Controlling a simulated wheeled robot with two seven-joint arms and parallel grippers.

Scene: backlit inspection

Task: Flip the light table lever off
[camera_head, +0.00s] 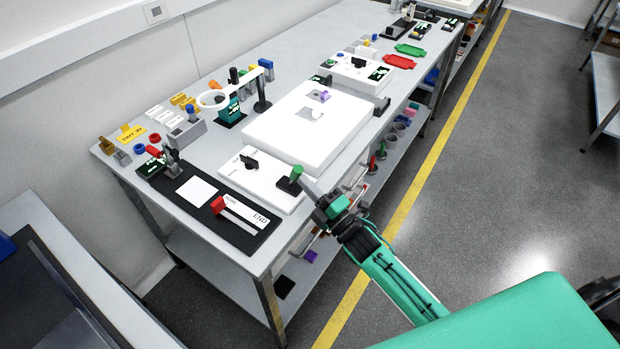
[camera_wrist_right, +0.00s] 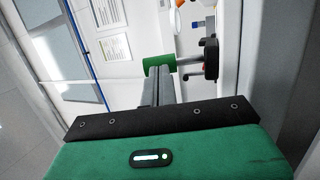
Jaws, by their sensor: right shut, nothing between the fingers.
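The light table (camera_head: 268,138) is a glowing white slab on the bench with small purple and grey parts on it. In front of it is a white panel (camera_head: 262,190) with a black rotary knob (camera_head: 249,163) and a lever with a green grip (camera_head: 296,172) near its right edge. In the right wrist view, the green grip (camera_wrist_right: 158,64) sits on a metal rod running to a dark round base (camera_wrist_right: 210,60). My right gripper (camera_head: 304,180) is shut and empty, its fingertips (camera_wrist_right: 156,82) right by the grip; I cannot tell whether they touch. My left gripper is not in view.
A black board with a red-handled slider (camera_head: 217,205) lies left of the panel. A magnifier stand (camera_head: 214,99) stands behind it. Grey handles and a shelf with coloured parts are under the bench's right edge.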

